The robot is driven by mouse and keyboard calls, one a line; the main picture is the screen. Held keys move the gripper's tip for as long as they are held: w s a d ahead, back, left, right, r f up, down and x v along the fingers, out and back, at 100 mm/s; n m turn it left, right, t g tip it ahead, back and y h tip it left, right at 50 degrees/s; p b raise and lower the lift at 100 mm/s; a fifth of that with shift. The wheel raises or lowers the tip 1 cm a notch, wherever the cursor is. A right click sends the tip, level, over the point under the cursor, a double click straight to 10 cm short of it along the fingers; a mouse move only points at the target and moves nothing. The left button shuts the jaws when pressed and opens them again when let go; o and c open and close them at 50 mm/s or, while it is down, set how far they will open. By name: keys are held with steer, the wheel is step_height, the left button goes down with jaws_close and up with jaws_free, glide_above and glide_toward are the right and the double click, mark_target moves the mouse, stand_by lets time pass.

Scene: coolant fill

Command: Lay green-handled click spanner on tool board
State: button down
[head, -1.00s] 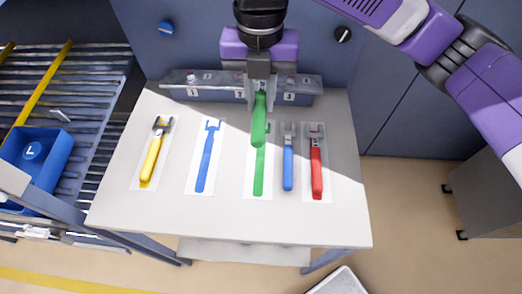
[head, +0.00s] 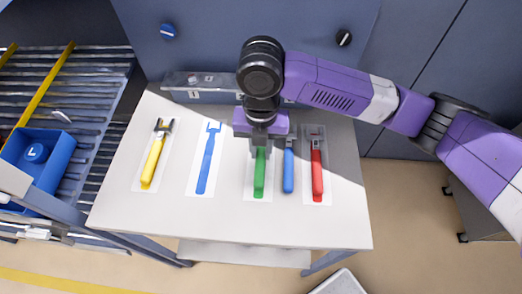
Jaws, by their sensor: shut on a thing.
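My gripper (head: 262,143) is low over the white table, seen from above, shut on the green-handled click spanner (head: 260,173). The green handle points toward the table's front edge and lies over the white panel with the green printed outline (head: 251,195). The spanner's head is hidden under my gripper. I cannot tell whether the handle touches the panel.
A blue-handled spanner (head: 288,172) lies close to the right, its head partly hidden. A red-handled spanner (head: 317,178) and a yellow-handled one (head: 152,165) lie on their panels. The blue outline (head: 207,160) is bare. A numbered grey rack (head: 195,82) stands behind.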

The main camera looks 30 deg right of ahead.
mark_target(260, 152)
steer(key=shift+f, duration=0.7)
steer(key=c, duration=1.3)
jaws_free()
steer(key=shift+f, duration=0.15)
step_height(260, 152, up, 12)
steer(key=shift+r, duration=0.2)
steer(key=shift+a, duration=0.1)
